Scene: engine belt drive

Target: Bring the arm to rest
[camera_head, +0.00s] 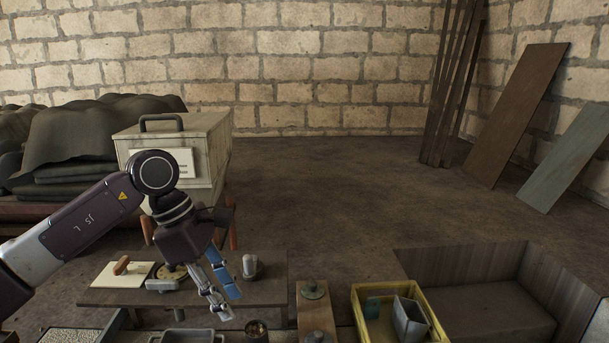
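My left arm (90,215) comes in from the left edge and bends down at a dark round joint. My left gripper (230,303) hangs over the front right part of a low wooden table (262,291), its fingers pointing down and to the right. One finger is grey metal and the other shows a blue face. The two look apart, with nothing seen between them. Its height above the table is hard to judge. My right gripper is not in view.
A cream board (108,274), a round yellowish part (172,273) and a grey cylinder (250,266) are on the table. A yellow crate (441,330) holds a grey box-like part. A grey toolbox (206,135) stands behind the arm. A recessed pit (480,262) lies right.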

